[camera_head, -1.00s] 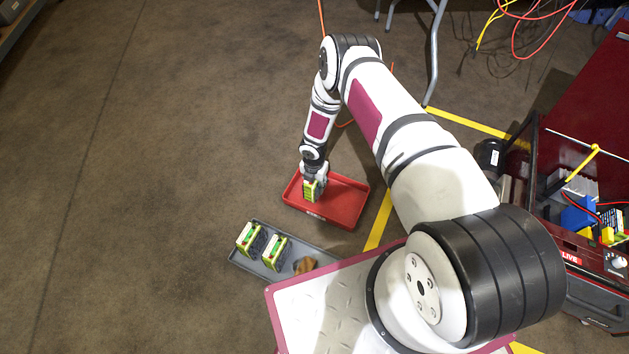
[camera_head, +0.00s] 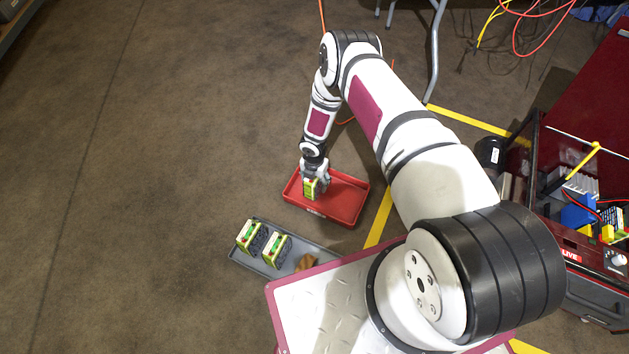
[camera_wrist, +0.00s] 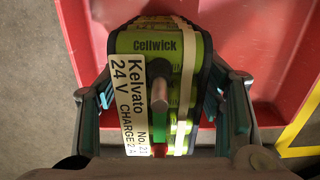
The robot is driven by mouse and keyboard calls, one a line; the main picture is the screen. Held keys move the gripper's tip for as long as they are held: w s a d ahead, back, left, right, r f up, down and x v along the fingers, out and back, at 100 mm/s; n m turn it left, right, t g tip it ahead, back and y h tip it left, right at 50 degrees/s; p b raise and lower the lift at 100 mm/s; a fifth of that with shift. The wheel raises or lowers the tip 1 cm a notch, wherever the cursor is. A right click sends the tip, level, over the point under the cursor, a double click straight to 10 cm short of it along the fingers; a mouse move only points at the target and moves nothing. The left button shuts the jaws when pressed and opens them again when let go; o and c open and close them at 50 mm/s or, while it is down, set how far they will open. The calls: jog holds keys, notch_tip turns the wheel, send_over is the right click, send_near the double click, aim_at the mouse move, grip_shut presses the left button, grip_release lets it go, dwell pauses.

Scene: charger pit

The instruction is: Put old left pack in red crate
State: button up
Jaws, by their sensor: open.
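A green and black battery pack with a white label (camera_wrist: 128,100) reading "Kelvato No. 21, 24 V" stands upright in the red crate (camera_head: 345,205), in its left part. In the head view the pack (camera_head: 311,189) shows its yellow-green side. My gripper (camera_head: 316,182) is over the crate with its fingers on both sides of the pack. In the wrist view my gripper (camera_wrist: 172,105) is open, with the pack between the fingers. The pack's underside is hidden.
A grey tray (camera_head: 250,261) left of the crate holds two similar green packs (camera_head: 248,236) and a brown item (camera_head: 305,262). A red cabinet (camera_head: 590,95) and tools stand at the right. The floor at left is clear.

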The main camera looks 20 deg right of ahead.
notch_tip(320, 180, up, 12)
jog(key=p, duration=0.4)
jog(key=shift+s+a+f+p, duration=0.1)
jog(key=shift+f+p, duration=0.05)
jog(key=shift+p, duration=0.15)
